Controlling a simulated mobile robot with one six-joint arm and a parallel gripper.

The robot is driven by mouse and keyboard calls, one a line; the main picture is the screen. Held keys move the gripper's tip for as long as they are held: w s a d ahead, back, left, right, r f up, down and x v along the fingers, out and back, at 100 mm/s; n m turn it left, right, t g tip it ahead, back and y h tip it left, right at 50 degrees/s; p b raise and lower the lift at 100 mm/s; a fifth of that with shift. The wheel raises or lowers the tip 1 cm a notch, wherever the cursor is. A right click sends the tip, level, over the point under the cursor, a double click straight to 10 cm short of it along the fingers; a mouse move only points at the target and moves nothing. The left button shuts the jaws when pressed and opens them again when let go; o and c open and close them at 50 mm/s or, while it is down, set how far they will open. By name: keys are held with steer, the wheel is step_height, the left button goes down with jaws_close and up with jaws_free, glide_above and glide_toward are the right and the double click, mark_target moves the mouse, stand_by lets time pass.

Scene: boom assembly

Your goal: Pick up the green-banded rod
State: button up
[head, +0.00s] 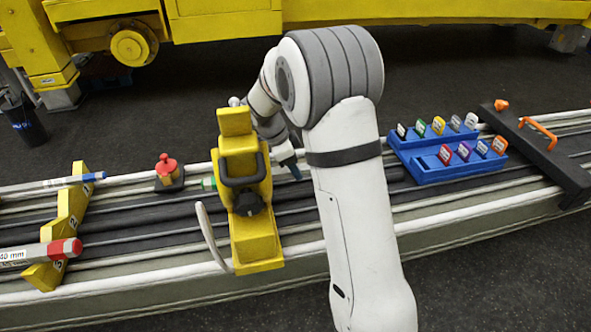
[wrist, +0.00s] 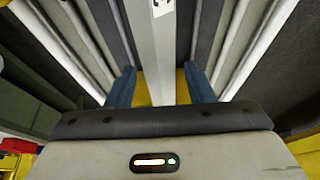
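A green band (head: 208,183) shows just left of the yellow clamp stand in the head view; the rest of that rod is hidden behind the stand and my arm. In the wrist view a pale grey rod (wrist: 155,45) with a small label at the top edge runs between my fingers; its green band is not visible there. My gripper (wrist: 160,88) has two blue fingers spread apart, one on each side of the rod, with gaps on both sides. In the head view my gripper (head: 291,170) is low over the bench, right of the stand and partly hidden.
The yellow clamp stand (head: 250,245) with black handle stands close left of my gripper. A yellow notched rack (head: 68,215) holds a blue-ended rod (head: 90,178) and red-ended rod (head: 63,248). A red-topped piece (head: 167,170) and blue tag tray (head: 445,174) sit on the grooved bench.

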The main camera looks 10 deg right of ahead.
jaws_close()
stand_by(0.3)
steer(key=shift+r, duration=0.15)
stand_by(0.3)
